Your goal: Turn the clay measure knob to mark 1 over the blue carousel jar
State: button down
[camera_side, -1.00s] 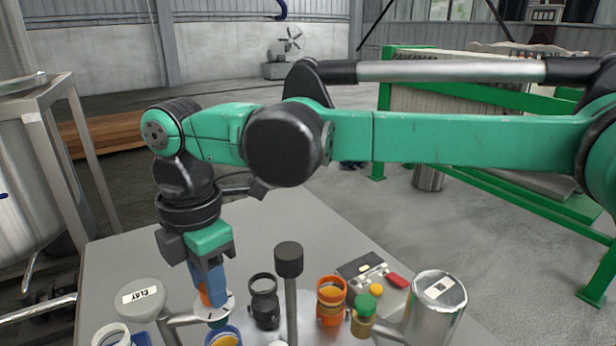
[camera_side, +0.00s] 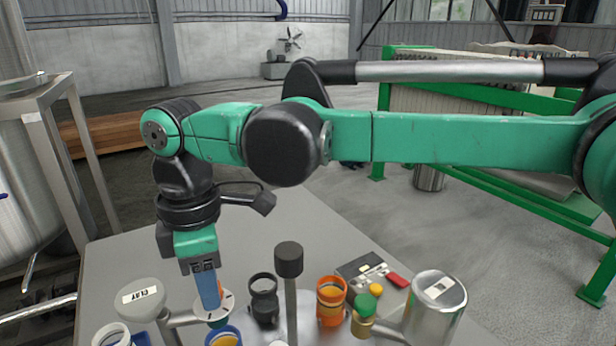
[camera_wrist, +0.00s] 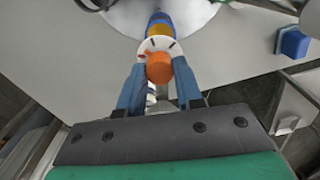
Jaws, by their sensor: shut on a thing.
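The orange clay measure knob (camera_wrist: 159,68) sits on a round white dial (camera_wrist: 144,47) with dark marks and a red mark at its left. My gripper (camera_wrist: 159,80) has its blue fingers on both sides of the knob, shut on it. In the side view my gripper (camera_side: 212,302) points down onto the dial (camera_side: 229,303), hiding most of the knob. I cannot read which mark the knob is at. The clay hopper (camera_side: 143,299) stands left of the dial, joined by a pipe. The blue jar (camera_side: 223,337) with yellow contents shows just below the dial.
A button box (camera_side: 372,280) and metal canister (camera_side: 436,305) are farther right. The grey table behind is clear.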

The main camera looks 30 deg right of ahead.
jog(key=m, duration=0.6)
jog(key=shift+m, duration=0.3)
dwell(0.5)
jog(key=c, duration=0.6)
grip_release()
jog(key=shift+r, duration=2.8)
jog(key=shift+d, duration=0.1)
